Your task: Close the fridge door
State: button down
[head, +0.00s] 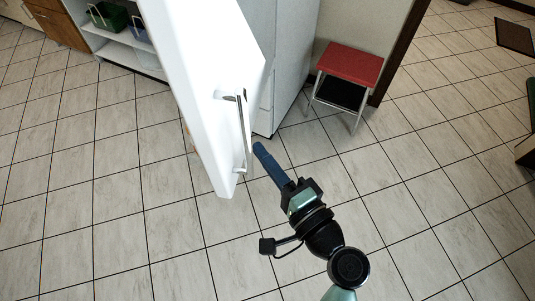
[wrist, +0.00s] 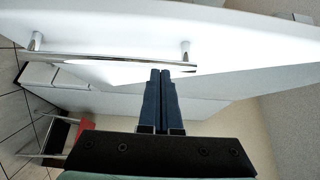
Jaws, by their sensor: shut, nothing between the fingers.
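The white fridge door (head: 205,75) stands open in the head view, swung out from the fridge body (head: 288,65) behind it. A metal bar handle (head: 243,130) runs along the door's outer face near its free edge. My gripper (head: 259,148) is shut and empty, just right of the handle's lower part. In the wrist view the door (wrist: 240,35) spans the top, with the handle (wrist: 115,58) across it. The shut fingertips (wrist: 160,73) point at the door just below the handle's right end. I cannot tell whether they touch it.
A stool with a red seat (head: 350,65) stands right of the fridge. Open shelves (head: 125,45) with a green bin (head: 110,17) are at the back left. The tiled floor (head: 100,200) is clear to the left and front.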

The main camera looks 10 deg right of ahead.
aim_at(217, 118)
jog(key=shift+w+a+p, duration=0.6)
jog(key=shift+w+a, duration=0.95)
jog(key=shift+w, duration=0.15)
jog(key=shift+w+a+p, duration=0.55)
jog(key=shift+w+a, duration=0.95)
jog(key=shift+w, duration=0.15)
jog(key=shift+a, duration=0.1)
